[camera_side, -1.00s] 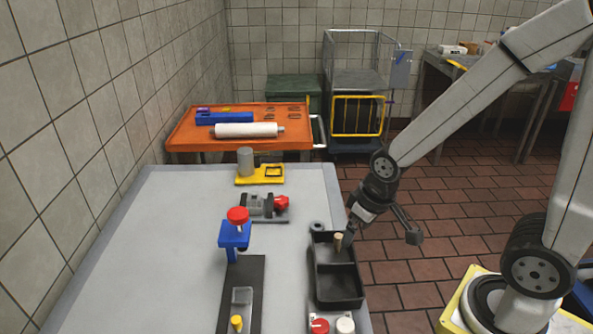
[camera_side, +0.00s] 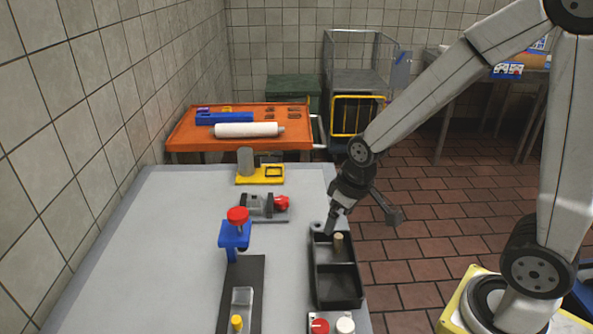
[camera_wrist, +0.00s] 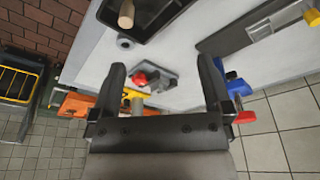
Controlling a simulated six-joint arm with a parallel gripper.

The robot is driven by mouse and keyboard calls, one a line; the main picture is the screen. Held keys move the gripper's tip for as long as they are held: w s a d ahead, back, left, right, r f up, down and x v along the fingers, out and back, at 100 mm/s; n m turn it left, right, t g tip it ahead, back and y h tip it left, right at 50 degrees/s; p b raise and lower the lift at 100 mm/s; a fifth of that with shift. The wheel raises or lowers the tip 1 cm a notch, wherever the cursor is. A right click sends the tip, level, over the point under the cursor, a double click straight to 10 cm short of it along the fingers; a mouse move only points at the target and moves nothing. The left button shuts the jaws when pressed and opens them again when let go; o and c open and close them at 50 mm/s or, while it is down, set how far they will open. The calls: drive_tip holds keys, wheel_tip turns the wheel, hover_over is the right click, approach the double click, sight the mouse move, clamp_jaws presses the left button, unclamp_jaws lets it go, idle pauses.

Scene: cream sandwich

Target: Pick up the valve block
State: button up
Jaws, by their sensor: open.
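The valve block, which I take to be the grey block with a red knob (camera_side: 260,206), lies on the grey table's middle, its knob pointing right. In the wrist view the grey block (camera_wrist: 158,82) shows between and beyond my two fingers. My gripper (camera_side: 332,226) is to its right in the side view, over the far end of the black tray, apart from the block. In the wrist view my gripper (camera_wrist: 163,65) has its fingers wide apart with nothing between them.
A black tray (camera_side: 357,285) with a wooden peg (camera_side: 339,243) is at the table's right edge. A blue stand with a red top (camera_side: 235,236) is nearer the camera than the block. A yellow fixture with a grey cylinder (camera_side: 246,163) stands behind it. The table's left side is clear.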

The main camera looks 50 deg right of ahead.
drive_tip(key=w+d+f+n+y, duration=0.1)
drive_tip(key=w+n, duration=0.2)
drive_tip(key=w, duration=1.1)
drive_tip(key=n+y, duration=0.2)
drive_tip(key=n, duration=0.3)
hover_over(255, 199)
drive_tip(key=s+d, duration=0.1)
drive_tip(key=d, duration=0.2)
wheel_tip(255, 199, down, 5)
drive_tip(key=shift+s+a+r+t, duration=0.1)
drive_tip(key=shift+a+t, duration=0.15)
drive_tip(key=shift+t, duration=0.05)
drive_tip(key=shift+x, duration=1.35)
drive_tip(key=shift+x, duration=2.55)
drive_tip(key=shift+c, duration=0.2)
drive_tip(key=shift+d, duration=0.1)
drive_tip(key=c, duration=1.1)
